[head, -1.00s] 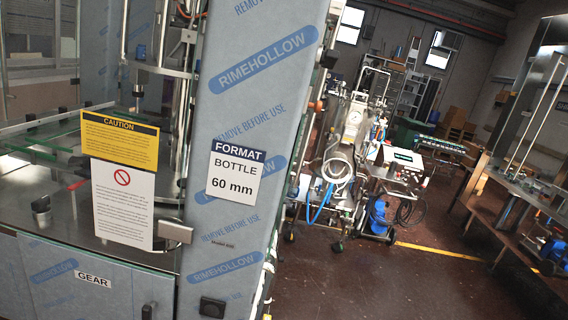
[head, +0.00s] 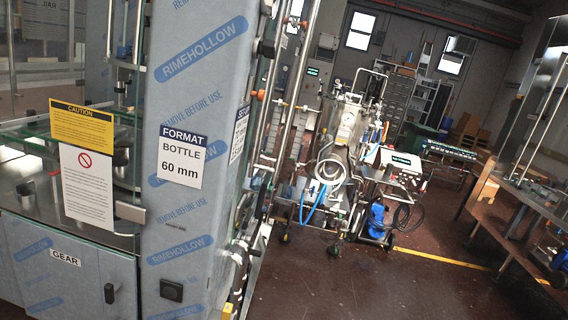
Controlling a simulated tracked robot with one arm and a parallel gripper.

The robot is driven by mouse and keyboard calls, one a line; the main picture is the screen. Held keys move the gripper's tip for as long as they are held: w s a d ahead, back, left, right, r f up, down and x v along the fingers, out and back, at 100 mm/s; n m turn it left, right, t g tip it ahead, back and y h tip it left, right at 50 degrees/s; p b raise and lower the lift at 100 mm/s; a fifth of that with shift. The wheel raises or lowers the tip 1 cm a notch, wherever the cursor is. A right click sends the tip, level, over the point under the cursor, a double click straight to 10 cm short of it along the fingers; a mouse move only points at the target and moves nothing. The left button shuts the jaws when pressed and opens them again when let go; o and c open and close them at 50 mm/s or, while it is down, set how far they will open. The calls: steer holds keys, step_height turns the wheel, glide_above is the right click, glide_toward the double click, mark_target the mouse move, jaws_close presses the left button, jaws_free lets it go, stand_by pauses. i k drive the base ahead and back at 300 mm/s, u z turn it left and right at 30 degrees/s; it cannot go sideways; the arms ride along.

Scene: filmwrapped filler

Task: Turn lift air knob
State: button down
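The lift air knob cannot be made out in the head view. The film-wrapped filler (head: 190,105) fills the left side, its blue-grey panels printed with RIMEHOLLOW. A FORMAT BOTTLE 60 mm sign (head: 182,157) is on its corner column. Small orange-red fittings (head: 261,96) show on the column's right side face, too small to identify. A dark square fitting (head: 171,290) sits low on the column. My gripper is not in view.
A yellow caution sign (head: 82,125) is on the filler's glass. A steel tank unit (head: 345,125) on wheels stands behind to the right. A steel table (head: 510,205) stands at the far right. Dark red floor (head: 380,285) between is clear.

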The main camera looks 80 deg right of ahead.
mark_target(267, 48)
steer(key=k, duration=1.3)
steer(key=z, duration=1.25)
steer(key=i, duration=1)
steer(key=u, duration=0.45)
steer(key=i, duration=1.25)
steer(key=z, duration=0.15)
